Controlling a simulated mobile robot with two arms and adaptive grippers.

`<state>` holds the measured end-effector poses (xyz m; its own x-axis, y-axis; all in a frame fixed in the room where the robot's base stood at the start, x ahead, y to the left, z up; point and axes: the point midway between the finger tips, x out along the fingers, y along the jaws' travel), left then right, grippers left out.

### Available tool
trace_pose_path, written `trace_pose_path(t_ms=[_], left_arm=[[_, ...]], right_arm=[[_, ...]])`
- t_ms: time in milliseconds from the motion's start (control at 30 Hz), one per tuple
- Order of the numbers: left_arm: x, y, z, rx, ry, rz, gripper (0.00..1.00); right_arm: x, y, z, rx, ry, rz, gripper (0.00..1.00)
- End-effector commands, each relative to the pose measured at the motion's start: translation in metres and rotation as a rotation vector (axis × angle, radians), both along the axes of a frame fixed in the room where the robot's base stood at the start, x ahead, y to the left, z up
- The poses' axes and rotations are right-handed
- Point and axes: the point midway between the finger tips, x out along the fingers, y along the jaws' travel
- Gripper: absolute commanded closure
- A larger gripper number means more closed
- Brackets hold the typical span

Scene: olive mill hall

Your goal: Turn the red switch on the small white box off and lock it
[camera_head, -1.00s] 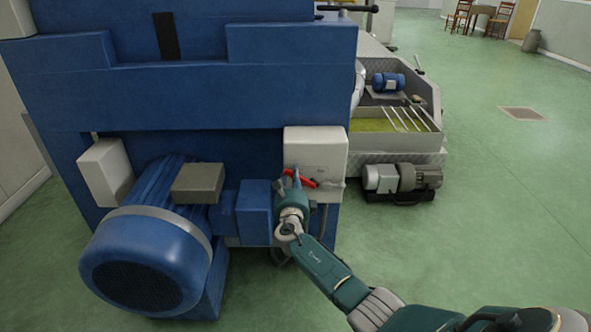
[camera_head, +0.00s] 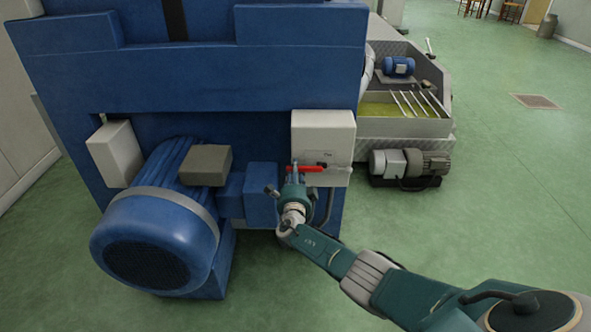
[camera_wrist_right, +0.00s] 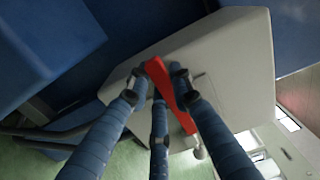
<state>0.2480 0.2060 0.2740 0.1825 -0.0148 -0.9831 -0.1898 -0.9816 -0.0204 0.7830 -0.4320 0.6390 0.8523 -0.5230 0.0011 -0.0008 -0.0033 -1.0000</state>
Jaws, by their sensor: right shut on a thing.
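The small white box (camera_head: 325,134) is on the end of the blue machine, right of the big motor. Its red switch handle (camera_head: 306,169) lies level across its lower front. My right gripper (camera_head: 294,171) is at the handle's left end. In the right wrist view, its blue fingers (camera_wrist_right: 160,82) are shut around one end of the red handle (camera_wrist_right: 170,92), and the white box (camera_wrist_right: 235,55) is behind. A small grey rounded piece (camera_wrist_right: 199,151) is near the handle's other end; I cannot tell what it is. My left gripper is not in view.
A large blue motor (camera_head: 160,235) is left of my gripper. Another pale box (camera_head: 115,152) is above it on the left. A grey pump motor (camera_head: 410,163) stands on the floor to the right. The green floor (camera_head: 500,210) at right is clear.

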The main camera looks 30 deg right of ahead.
Motion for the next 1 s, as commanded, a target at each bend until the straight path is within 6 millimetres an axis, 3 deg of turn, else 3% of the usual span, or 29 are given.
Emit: trace_pose_path(t_ms=[400, 433, 533, 1000], left_arm=[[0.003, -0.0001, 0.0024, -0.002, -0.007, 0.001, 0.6], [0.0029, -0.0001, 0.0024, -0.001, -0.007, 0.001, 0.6], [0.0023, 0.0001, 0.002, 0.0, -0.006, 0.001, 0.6], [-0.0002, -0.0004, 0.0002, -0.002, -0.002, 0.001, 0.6]], right_arm=[[-0.0007, -0.0013, -0.0014, -0.016, 0.01, -0.001, 1.0], [-0.0007, -0.0013, -0.0015, -0.016, 0.01, -0.001, 0.77], [-0.0006, -0.0013, -0.0015, -0.015, 0.01, -0.001, 0.58], [-0.0064, 0.0044, -0.0031, -0.01, 0.007, 0.002, 0.58]])
